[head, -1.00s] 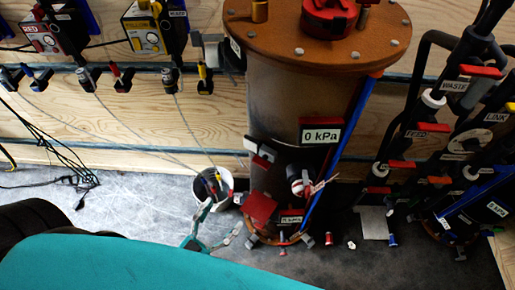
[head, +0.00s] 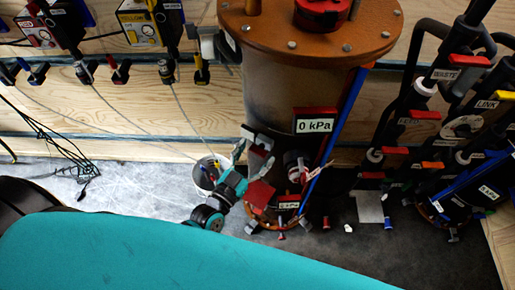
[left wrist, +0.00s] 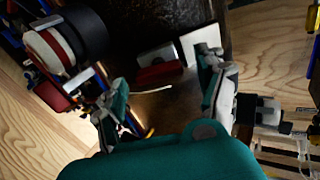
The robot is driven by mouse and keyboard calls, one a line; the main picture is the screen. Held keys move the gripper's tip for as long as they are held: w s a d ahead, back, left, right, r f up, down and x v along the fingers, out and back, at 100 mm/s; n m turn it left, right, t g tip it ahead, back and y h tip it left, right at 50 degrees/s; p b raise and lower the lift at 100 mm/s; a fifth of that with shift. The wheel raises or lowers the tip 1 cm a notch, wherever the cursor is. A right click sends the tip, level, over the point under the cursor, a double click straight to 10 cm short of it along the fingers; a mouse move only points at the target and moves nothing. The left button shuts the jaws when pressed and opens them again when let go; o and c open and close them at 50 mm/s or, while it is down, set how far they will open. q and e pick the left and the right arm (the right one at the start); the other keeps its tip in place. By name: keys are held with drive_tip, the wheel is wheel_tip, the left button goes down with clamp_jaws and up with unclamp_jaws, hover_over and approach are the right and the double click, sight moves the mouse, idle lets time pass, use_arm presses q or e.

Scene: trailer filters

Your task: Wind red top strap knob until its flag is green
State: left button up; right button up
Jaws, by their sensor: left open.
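A tall brown filter vessel (head: 285,85) stands in the middle of the head view. A small grey block with a red face (left wrist: 158,70) sits on its dark wall in the left wrist view, beyond my fingers. It seems to be the strap part; I cannot tell knob from flag, and I see no green on it. My left gripper (head: 254,152) is raised in front of the vessel, below and left of the "0 kPa" sign, and covers part of that spot. In the left wrist view its fingers (left wrist: 160,105) are spread apart and empty. My right gripper is not in view.
A red-and-white round fitting (head: 296,165) and a red plate (head: 259,194) sit close right of and below my gripper. A white bucket (head: 203,177) stands left. A blue pipe (head: 345,115) runs along the vessel's right side. Labelled valves (head: 470,65) crowd the right.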

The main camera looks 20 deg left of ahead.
use_arm(q)
drive_tip(key=shift+x, duration=0.75)
drive_tip(key=c, duration=1.2)
drive_tip(key=shift+a+n+p, duration=0.15)
drive_tip(key=shift+n+p, duration=0.15)
drive_tip(key=shift+n, duration=2.5)
